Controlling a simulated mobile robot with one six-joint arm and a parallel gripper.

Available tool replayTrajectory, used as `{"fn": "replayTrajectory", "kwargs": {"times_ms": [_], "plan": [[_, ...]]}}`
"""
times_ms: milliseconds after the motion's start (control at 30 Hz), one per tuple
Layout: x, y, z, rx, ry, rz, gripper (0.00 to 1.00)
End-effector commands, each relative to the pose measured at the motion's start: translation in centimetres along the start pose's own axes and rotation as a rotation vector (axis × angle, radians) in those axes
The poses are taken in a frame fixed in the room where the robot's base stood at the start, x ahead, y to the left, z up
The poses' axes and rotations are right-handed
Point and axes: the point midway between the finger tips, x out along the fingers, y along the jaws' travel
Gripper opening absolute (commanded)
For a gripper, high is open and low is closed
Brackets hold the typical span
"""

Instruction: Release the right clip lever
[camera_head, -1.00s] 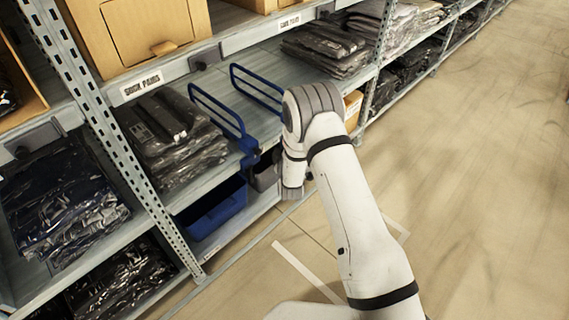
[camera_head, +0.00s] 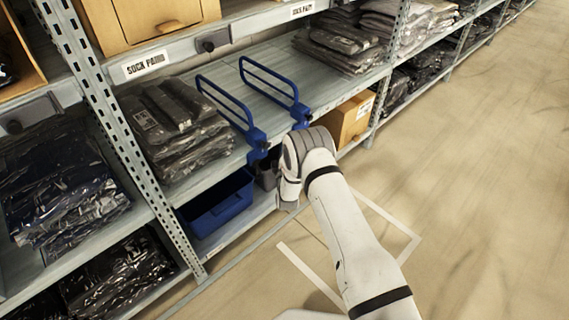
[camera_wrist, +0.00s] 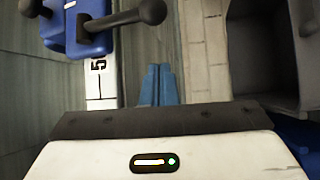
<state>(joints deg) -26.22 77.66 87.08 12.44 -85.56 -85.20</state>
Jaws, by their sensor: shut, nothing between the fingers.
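Two blue wire dividers stand on the middle shelf in the head view, the left divider (camera_head: 225,101) and the right divider (camera_head: 270,83). The left one's blue clip (camera_head: 257,142) and the right one's blue clip (camera_head: 300,114) sit at the shelf's front edge. In the wrist view a blue clip (camera_wrist: 88,38) with a dark, knobbed lever (camera_wrist: 125,19) is at the upper left; I cannot tell which clip it is. My gripper (camera_wrist: 160,72) has its blue fingers together and empty, below and right of that lever, apart from it. The head view hides the fingers behind my wrist.
A grey bin (camera_wrist: 232,60) stands at the right of the wrist view. A blue bin (camera_head: 222,208) is on the lower shelf. Bagged garments (camera_head: 172,125) lie left of the dividers, and a cardboard box (camera_head: 350,120) is to the right. The aisle floor (camera_head: 480,190) is open.

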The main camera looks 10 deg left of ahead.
Motion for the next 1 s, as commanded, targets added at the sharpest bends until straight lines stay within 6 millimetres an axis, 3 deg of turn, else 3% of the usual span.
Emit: {"fn": "replayTrajectory", "kwargs": {"times_ms": [100, 300, 1000], "plan": [[-0.5, -0.1, 2.0, -0.001, -0.004, -0.002, 0.0], [-1.1, 0.0, 3.5, 0.0, -0.001, -0.001, 0.0], [-1.5, 0.2, 3.9, -0.029, 0.001, -0.038, 0.0]]}}
